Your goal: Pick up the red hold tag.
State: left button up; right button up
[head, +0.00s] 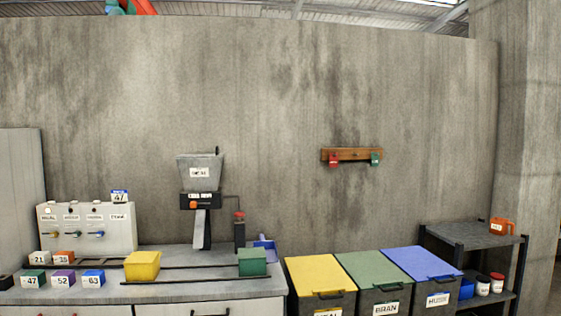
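The red hold tag (333,160) hangs at the left end of a small wooden rack (352,154) on the concrete wall. A green tag (376,158) hangs at the rack's right end. Writing on the tags is too small to read. Neither of my grippers is in the head view.
Below the rack stand lidded bins in yellow (318,272), green (372,268) and blue (420,263). Left is a counter (215,288) with a grain mill (200,175), a control panel (85,228) and several colored boxes. Right is a dark shelf (458,235) with an orange mug (500,227).

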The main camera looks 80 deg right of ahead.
aim_at(334, 160)
jog(key=z, duration=3.15)
jog(key=u, duration=0.3)
jog(key=i+l+u, duration=0.5)
jog(key=l, duration=0.25)
jog(key=i+l+u, duration=0.3)
jog(key=k+l, duration=0.05)
jog(key=l, duration=0.05)
